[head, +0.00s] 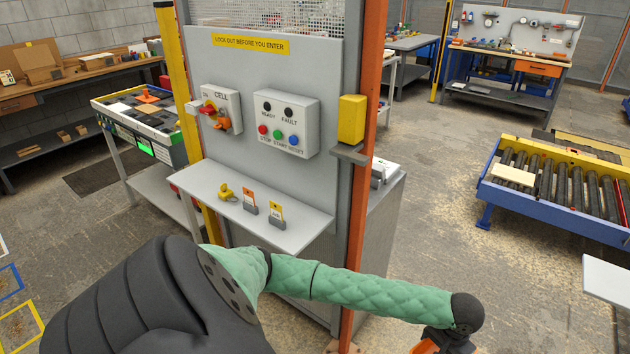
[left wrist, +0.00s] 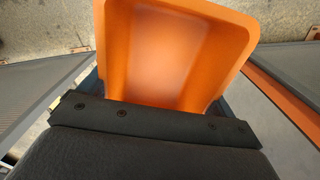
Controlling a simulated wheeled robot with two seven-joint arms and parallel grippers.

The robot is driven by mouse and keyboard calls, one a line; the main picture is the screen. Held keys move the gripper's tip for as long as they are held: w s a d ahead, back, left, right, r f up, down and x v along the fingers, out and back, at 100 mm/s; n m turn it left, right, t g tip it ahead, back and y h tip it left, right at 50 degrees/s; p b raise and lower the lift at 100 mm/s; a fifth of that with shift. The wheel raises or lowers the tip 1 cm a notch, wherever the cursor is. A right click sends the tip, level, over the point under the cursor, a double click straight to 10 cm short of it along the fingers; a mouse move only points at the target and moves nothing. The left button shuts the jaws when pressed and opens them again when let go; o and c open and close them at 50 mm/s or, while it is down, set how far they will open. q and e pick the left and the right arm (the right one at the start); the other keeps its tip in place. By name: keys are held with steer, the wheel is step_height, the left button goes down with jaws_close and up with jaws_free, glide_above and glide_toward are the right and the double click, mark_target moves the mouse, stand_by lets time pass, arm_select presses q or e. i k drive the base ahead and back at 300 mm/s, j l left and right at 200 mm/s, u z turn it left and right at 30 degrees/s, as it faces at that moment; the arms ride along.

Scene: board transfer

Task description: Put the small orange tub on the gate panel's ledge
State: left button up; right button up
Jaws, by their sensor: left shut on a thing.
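The small orange tub (left wrist: 175,50) fills the upper middle of the left wrist view, its open inside facing the camera. My left gripper (left wrist: 155,122) is shut on it at the near wall. In the head view only a bit of orange (head: 425,347), likely the tub's rim, shows at the bottom edge beside my left wrist; the fingers are cut off there. The gate panel (head: 270,75) stands upright, with its grey ledge (head: 295,236) below the control boxes. The tub is apart from the ledge, to its right and nearer me. My right gripper is not in view.
On the ledge are a yellow padlock-like piece (head: 226,192) and two small tag holders (head: 249,201) (head: 276,211); its left end and front right are bare. An orange post (head: 362,190) rises at the panel's right edge. A roller conveyor (head: 560,185) stands far right.

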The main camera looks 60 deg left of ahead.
mark_target(197, 181)
steer(key=k+j+u, duration=0.3)
steer(key=j+u, duration=0.35)
steer(key=k+j+u, duration=0.1)
steer(key=j+u, duration=0.2)
steer(key=j, duration=0.2)
steer(key=j+u, duration=0.35)
steer(key=k+j, duration=0.05)
steer(key=j, duration=0.05)
